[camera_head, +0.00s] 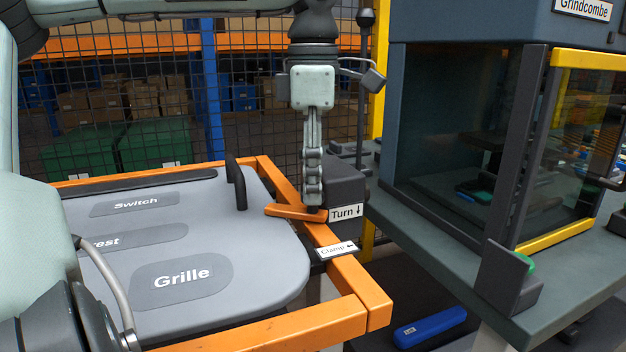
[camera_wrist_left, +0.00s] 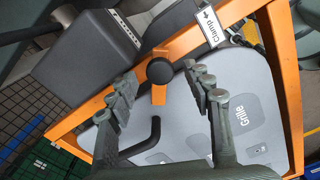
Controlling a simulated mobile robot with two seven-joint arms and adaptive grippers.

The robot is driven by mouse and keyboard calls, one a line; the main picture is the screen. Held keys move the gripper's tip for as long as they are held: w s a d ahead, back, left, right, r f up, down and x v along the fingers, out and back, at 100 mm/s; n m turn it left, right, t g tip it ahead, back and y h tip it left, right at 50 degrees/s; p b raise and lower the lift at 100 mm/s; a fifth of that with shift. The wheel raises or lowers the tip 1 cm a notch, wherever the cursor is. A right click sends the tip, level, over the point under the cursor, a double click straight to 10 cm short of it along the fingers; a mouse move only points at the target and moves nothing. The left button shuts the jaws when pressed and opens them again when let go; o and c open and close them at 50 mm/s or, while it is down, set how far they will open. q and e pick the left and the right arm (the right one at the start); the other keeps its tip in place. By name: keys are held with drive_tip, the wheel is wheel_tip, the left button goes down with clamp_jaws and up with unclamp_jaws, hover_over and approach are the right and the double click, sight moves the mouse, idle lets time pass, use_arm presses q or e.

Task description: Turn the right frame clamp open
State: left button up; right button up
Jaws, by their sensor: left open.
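The right frame clamp is an orange lever (camera_head: 290,212) at the right rail of the orange frame, pointing left over the grey door panel's edge. In the left wrist view its orange lever (camera_wrist_left: 158,96) extends from a round dark knob (camera_wrist_left: 160,71). My left gripper (camera_head: 313,195) points down over the clamp's pivot end and hides the knob in the head view. In the wrist view its open fingers (camera_wrist_left: 160,74) stand either side of the knob, with gaps showing on both sides. Whether they touch it is unclear. My right gripper is not in view.
A dark block with a "Turn" label (camera_head: 345,212) stands close right of the gripper. A "Clamp" label (camera_head: 337,250) sits on the orange rail (camera_head: 362,285). A black handle (camera_head: 236,185) rises from the grey panel (camera_head: 240,260). A machine cabinet (camera_head: 455,75) stands at right.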

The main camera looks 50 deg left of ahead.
use_arm(q)
wheel_tip(320, 180, up, 11)
drive_tip(key=shift+r, duration=0.15)
